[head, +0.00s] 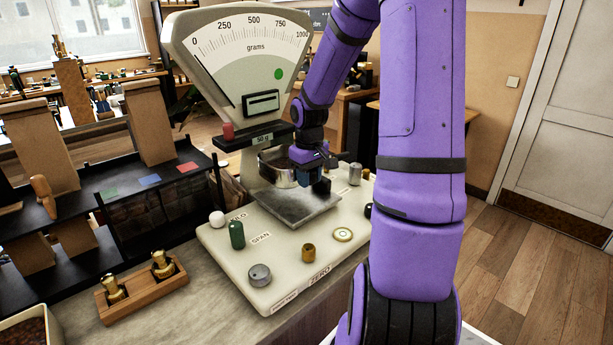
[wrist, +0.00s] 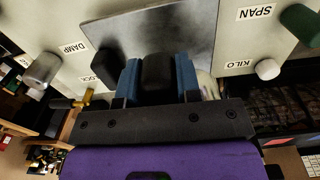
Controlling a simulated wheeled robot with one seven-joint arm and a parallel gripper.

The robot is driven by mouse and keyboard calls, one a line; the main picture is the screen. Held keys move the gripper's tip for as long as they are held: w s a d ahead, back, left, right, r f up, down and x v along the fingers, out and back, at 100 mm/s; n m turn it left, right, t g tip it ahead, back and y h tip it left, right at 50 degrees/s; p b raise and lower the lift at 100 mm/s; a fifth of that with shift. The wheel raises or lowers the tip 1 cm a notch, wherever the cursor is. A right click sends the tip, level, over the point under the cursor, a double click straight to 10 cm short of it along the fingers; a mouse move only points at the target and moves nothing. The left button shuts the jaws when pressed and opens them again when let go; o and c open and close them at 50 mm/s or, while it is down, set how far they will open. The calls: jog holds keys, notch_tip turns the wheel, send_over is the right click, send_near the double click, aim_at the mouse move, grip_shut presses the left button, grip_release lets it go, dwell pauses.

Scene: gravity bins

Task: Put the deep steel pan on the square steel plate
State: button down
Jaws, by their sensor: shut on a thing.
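The deep steel pan (head: 277,173) shows in the head view as a shiny round wall, partly hidden behind my gripper. The square steel plate (head: 291,211) lies flat on the scale's pale base, and its bare front part shows. It also shows in the wrist view (wrist: 185,30). My gripper (head: 319,184) is beside the pan, over the plate's back right part. In the wrist view my gripper (wrist: 158,77) has its blue fingers shut on a black piece, seemingly the pan's grip. The pan appears over the plate's back part; I cannot tell whether they touch.
The dial scale (head: 248,60) stands behind the plate. Several knobs, including a green one (head: 237,235) and a grey one (head: 259,275), rise from its base. A wooden block with brass weights (head: 143,288) stands at the left. A black rack (head: 150,190) is behind it.

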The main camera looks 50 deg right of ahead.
aim_at(309, 209)
jog(key=shift+f, duration=3.05)
jog(key=shift+f, duration=0.45)
jog(key=c, duration=0.7)
grip_release()
jog(key=shift+c, duration=0.2)
jog(key=shift+r, duration=0.1)
notch_tip(309, 209, up, 11)
jog(key=shift+f, duration=0.2)
